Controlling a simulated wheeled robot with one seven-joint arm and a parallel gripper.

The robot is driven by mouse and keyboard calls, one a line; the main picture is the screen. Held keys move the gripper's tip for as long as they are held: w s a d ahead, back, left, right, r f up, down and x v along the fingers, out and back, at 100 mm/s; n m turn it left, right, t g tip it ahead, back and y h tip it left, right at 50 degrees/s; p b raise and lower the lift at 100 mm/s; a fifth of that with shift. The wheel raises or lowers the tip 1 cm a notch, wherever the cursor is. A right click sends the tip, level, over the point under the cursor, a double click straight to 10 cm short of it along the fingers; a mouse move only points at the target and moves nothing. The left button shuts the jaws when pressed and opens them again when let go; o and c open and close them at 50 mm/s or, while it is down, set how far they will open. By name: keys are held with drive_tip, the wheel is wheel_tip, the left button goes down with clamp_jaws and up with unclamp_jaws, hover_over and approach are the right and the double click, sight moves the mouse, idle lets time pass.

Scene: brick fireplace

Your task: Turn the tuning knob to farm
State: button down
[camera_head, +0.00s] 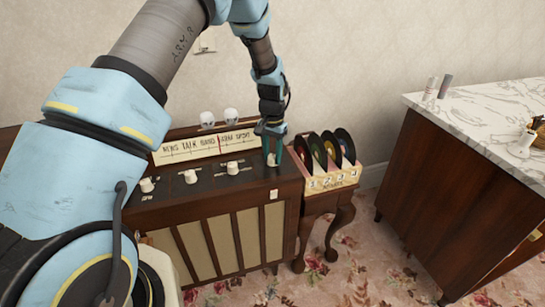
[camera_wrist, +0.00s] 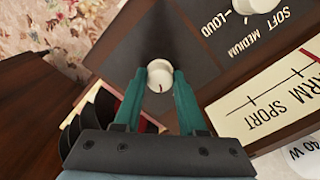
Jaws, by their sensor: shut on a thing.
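The radio's tuning knob is a small white round knob (camera_wrist: 159,74) with a red mark, on the dark top panel. It also shows in the head view (camera_head: 272,160) at the panel's right end. My gripper (camera_head: 271,140) reaches down to it from above, and its green fingers (camera_wrist: 155,88) are shut on the knob's two sides. The cream dial (camera_head: 203,147) reads NEWS, TALK, BAND, FARM, SPORT. Its red needle (camera_head: 219,145) stands at the left edge of FARM. In the wrist view the dial (camera_wrist: 268,112) is cut off at the right.
Other white knobs, such as one on the panel (camera_head: 190,177) and the loudness knob (camera_head: 232,168), stand left of my gripper. A rack of records (camera_head: 330,178) stands close on the right. A marble-topped cabinet (camera_head: 480,120) is farther right, with carpet between.

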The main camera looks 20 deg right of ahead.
sight(272, 156)
drive_tip(key=shift+m, duration=2.3)
drive_tip(key=shift+c, duration=2.4)
unclamp_jaws()
wheel_tip(272, 156, up, 11)
drive_tip(key=b, duration=0.2)
drive_tip(key=shift+f, duration=0.1)
